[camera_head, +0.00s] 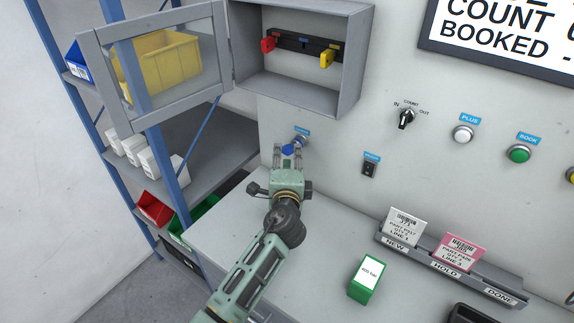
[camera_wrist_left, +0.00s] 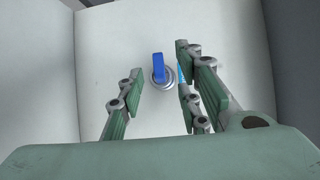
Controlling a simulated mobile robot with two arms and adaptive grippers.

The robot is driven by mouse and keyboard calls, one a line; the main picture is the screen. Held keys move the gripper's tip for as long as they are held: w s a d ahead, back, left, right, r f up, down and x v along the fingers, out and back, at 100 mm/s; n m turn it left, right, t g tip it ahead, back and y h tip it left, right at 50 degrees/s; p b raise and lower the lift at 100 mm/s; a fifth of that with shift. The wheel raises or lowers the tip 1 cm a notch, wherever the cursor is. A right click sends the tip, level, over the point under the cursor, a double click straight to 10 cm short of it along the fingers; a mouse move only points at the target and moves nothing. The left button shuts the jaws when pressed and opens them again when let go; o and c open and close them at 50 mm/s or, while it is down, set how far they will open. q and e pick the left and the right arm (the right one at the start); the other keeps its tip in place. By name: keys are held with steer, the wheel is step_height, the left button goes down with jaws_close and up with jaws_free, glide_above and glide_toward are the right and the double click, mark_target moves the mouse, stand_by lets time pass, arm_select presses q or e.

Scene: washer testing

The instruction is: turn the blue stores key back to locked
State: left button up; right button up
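The blue stores key (camera_head: 288,149) sits in a round metal lock on the grey wall panel, under a small blue label (camera_head: 302,131). In the left wrist view the blue key (camera_wrist_left: 158,66) stands upright in its silver lock ring (camera_wrist_left: 160,77). My left gripper (camera_head: 287,155) is in front of the lock, reaching up to it. My right gripper is not in view.
An open cabinet (camera_head: 300,95) with red and yellow keys hangs above; its glazed door (camera_head: 160,60) swings out left. A switch (camera_head: 370,165) and a selector knob (camera_head: 405,118) are to the right. A green box (camera_head: 365,279) and a card rack (camera_head: 450,270) stand on the bench.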

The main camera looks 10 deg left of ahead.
mark_target(292, 147)
arm_select(q)
steer(key=shift+w+a+f, duration=0.1)
steer(key=shift+w, duration=0.9)
steer(key=shift+w+a, duration=0.1)
steer(key=c, duration=0.3)
jaws_close()
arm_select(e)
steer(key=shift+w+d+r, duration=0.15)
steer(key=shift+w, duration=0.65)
